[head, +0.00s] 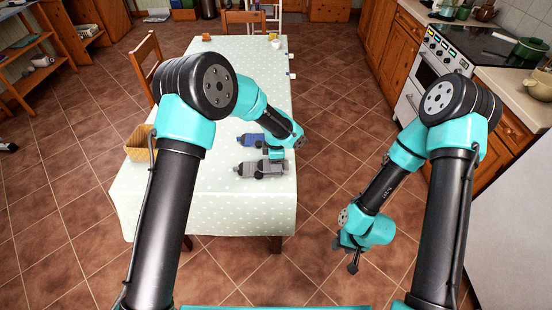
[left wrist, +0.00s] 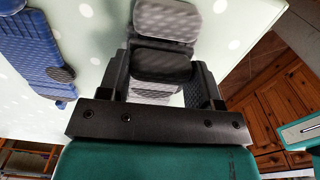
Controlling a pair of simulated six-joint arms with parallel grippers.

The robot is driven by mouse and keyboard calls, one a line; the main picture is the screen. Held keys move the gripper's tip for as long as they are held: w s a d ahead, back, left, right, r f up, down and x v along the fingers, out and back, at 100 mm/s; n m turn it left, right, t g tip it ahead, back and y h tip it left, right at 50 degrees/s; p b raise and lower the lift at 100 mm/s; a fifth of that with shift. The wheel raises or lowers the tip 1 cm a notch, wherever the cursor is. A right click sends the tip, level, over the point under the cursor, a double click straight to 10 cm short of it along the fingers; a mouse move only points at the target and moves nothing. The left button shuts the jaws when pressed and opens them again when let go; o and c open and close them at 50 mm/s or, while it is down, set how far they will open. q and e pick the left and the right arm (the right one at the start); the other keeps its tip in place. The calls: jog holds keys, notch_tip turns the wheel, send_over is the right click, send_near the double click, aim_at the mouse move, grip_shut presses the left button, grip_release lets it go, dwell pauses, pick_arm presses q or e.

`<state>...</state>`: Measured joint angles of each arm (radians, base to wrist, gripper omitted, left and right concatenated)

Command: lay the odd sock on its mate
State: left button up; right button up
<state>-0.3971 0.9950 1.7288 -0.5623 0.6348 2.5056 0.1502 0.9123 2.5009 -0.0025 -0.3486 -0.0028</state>
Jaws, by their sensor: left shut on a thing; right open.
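A grey sock (head: 246,170) is on the near part of the table, under my left gripper (head: 276,158). In the left wrist view, my left gripper (left wrist: 163,76) is shut on grey knit fabric (left wrist: 160,64), with a lighter grey part (left wrist: 166,20) beyond the fingers. I cannot tell whether this is one grey sock or two overlapping. A blue sock (head: 249,138) lies flat just behind the grey one; it also shows at the left of the left wrist view (left wrist: 38,45). My right gripper (head: 346,256) is open and empty, over the floor right of the table.
The table has a pale green dotted cloth (head: 240,208). A wicker basket (head: 138,148) stands at its left edge, and an orange cup (head: 206,37) and a pale mug (head: 275,38) at its far end. The front of the cloth is clear. A stove (head: 432,75) stands at right.

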pick_arm(q)
jog(key=shift+f, duration=0.45)
dwell(0.7)
jog(key=o, duration=1.5)
jog(key=shift+c, duration=0.2)
jog(key=shift+r, duration=0.15)
notch_tip(320, 180, up, 17)
